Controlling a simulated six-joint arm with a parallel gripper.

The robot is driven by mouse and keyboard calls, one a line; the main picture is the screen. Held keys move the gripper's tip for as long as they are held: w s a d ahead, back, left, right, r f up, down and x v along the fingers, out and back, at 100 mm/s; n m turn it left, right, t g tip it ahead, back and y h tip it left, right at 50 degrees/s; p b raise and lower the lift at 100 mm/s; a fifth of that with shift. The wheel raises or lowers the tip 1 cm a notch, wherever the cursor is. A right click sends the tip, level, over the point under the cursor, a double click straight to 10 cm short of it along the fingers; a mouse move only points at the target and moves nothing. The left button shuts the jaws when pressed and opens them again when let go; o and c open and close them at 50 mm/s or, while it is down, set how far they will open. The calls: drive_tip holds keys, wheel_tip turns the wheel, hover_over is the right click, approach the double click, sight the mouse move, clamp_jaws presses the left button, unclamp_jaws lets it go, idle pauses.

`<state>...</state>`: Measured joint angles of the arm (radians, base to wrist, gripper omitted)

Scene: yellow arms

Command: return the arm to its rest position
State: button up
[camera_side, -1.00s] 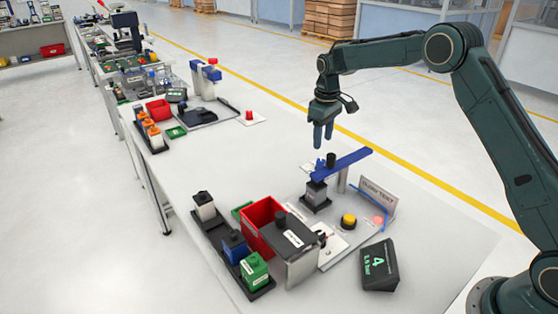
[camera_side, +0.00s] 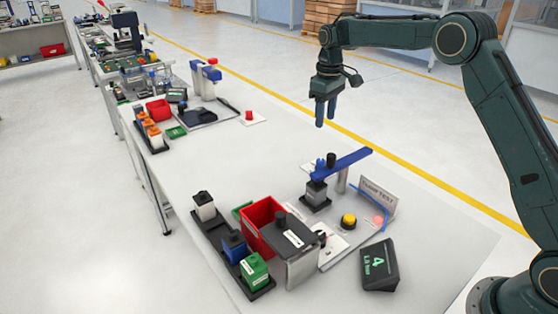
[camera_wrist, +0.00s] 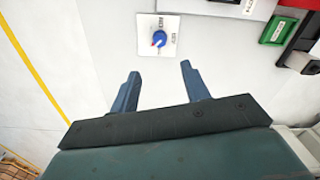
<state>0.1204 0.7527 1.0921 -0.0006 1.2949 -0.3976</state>
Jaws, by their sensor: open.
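My gripper (camera_side: 326,110) hangs fingers down, well above the white table (camera_side: 230,142) in the side view, behind the blue-armed test stand. In the wrist view its two blue fingers (camera_wrist: 158,85) are apart with nothing between them. A plate with a blue and red knob (camera_wrist: 159,39) lies on the table below, beyond the fingertips. The blue-armed stand (camera_side: 350,161) has a grey block (camera_side: 316,192) under it, and my gripper is clear of both.
A red bin (camera_side: 259,221), a tray with white, blue and green blocks (camera_side: 235,238), a yellow button (camera_side: 348,220) and a black display (camera_side: 379,266) stand at the near end. Another station (camera_side: 207,80) stands farther back. The air around my gripper is free.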

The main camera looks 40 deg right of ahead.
drive_tip(key=s+a+r+m+t, duration=0.1)
drive_tip(key=s+a+r+t, duration=0.1)
drive_tip(key=s+r, duration=0.65)
drive_tip(key=s+a+r+m+t, duration=0.1)
drive_tip(key=s+a+r, duration=0.2)
drive_tip(key=s+r, duration=0.55)
drive_tip(key=s+a+f+t, duration=0.1)
drive_tip(key=s+f, duration=0.2)
drive_tip(key=s, duration=0.8)
drive_tip(key=s+a+f+m+t, duration=0.1)
drive_tip(key=s+f, duration=0.3)
drive_tip(key=s, duration=0.7)
drive_tip(key=shift+s+f+t, duration=0.3)
drive_tip(key=shift+s, duration=0.1)
